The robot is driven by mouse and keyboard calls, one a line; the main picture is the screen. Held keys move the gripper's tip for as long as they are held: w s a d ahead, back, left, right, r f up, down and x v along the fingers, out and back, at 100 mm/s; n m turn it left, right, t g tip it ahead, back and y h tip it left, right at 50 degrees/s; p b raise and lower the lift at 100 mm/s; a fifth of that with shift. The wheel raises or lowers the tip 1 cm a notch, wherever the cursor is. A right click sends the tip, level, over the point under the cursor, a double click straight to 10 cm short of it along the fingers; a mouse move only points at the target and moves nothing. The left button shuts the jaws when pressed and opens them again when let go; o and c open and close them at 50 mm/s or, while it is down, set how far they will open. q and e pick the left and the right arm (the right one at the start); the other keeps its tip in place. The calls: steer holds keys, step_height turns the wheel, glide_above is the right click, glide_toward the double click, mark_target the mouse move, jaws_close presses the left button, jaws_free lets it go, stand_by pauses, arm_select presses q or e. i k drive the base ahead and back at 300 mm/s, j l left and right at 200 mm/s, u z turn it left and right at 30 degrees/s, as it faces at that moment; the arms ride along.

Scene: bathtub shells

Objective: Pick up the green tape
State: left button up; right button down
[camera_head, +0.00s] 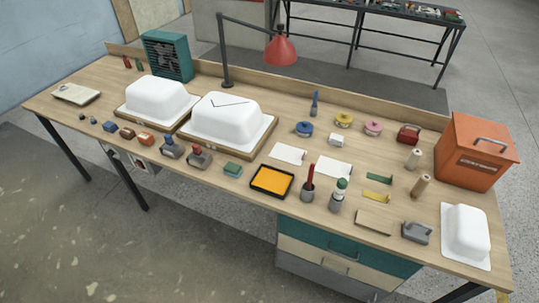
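A thin green strip (379,178) lies on the right half of the workbench, above a similar yellow strip (376,197). A small green block (232,170) lies near the front edge, left of the orange tray. I cannot tell which green piece is the tape. The round rolls at the back are blue (304,129), yellow (344,120) and pink (373,128); none of these is green. Neither of my grippers shows in the head view.
The wooden workbench (300,220) holds white tub shells (220,118), an orange tray (272,181), a cup with a red-handled tool (308,190), a green-capped bottle (338,195), an orange toolbox (474,150) and a red lamp (281,50). Several small tools line the front edge.

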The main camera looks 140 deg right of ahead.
mark_target(385, 180)
steer(key=u, duration=3.55)
